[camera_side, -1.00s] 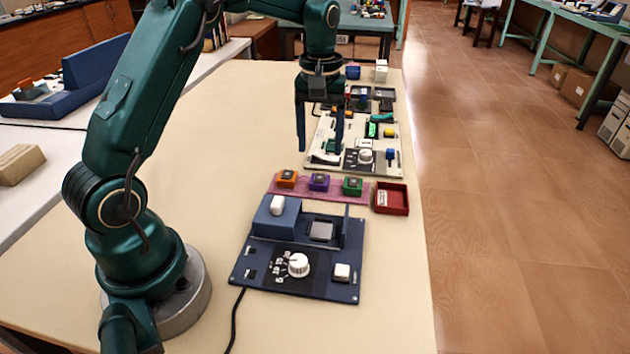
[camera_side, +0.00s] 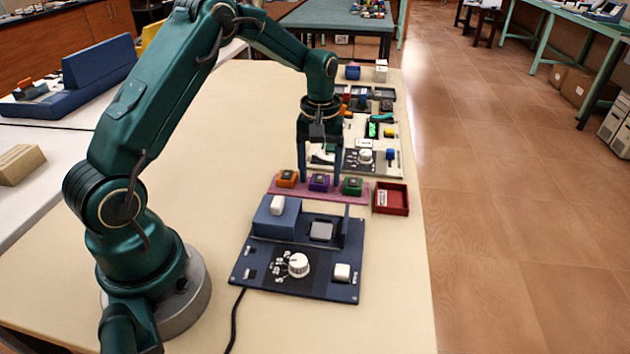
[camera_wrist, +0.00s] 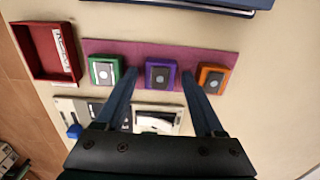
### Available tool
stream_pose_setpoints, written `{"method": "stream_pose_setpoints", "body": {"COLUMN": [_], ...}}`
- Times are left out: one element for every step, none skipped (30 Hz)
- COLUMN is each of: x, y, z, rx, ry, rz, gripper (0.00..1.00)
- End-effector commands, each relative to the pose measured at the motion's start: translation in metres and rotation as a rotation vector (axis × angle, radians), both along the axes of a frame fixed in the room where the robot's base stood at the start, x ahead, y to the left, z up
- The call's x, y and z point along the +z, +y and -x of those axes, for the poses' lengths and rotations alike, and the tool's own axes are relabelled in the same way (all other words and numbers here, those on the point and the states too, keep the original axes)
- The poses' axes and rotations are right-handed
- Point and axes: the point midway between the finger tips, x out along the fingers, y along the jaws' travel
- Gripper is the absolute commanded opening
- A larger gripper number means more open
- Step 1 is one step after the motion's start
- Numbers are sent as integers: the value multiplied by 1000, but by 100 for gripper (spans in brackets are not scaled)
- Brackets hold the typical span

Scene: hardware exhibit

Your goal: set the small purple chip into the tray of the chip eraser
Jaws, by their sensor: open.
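The purple chip (camera_side: 319,182) sits in the middle of a pink strip (camera_side: 275,189), between an orange chip (camera_side: 287,178) and a green chip (camera_side: 352,186). The purple chip also shows in the wrist view (camera_wrist: 160,76), with a dark grey top. My gripper (camera_side: 319,186) is open and empty. Its fingers reach down on either side of the purple chip, apart from it in the wrist view (camera_wrist: 162,77). The chip eraser (camera_side: 300,256) is a dark blue panel in front of the strip. Its tray (camera_side: 321,231) shows as a grey square beside a raised blue block.
A red box (camera_side: 391,199) stands just right of the strip. A white dial (camera_side: 298,265) and a white button (camera_side: 342,271) rise from the eraser. A pale instrument board (camera_side: 385,160) lies behind the strip.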

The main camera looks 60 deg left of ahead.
Motion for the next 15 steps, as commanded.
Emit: {"method": "stream_pose_setpoints", "body": {"x": [0,0,0,0,0,0,0,0,0,0,0,0,1,1,3], "y": [0,0,0,0,0,0,0,0,0,0,0,0,0,0,0], "z": [0,0,0,0,0,0,0,0,0,0,0,0,0,0,0], "rx": [0,0,0,0,0,0,0,0,0,0,0,0,0,0,0], "ry": [0,0,0,0,0,0,0,0,0,0,0,0,0,-1,-1], "rz": [0,0,0,0,0,0,0,0,0,0,0,0,0,-1,0], "gripper": [70,70,70,70,66,51,39,28,13,2,2,2,2,2,2]}}
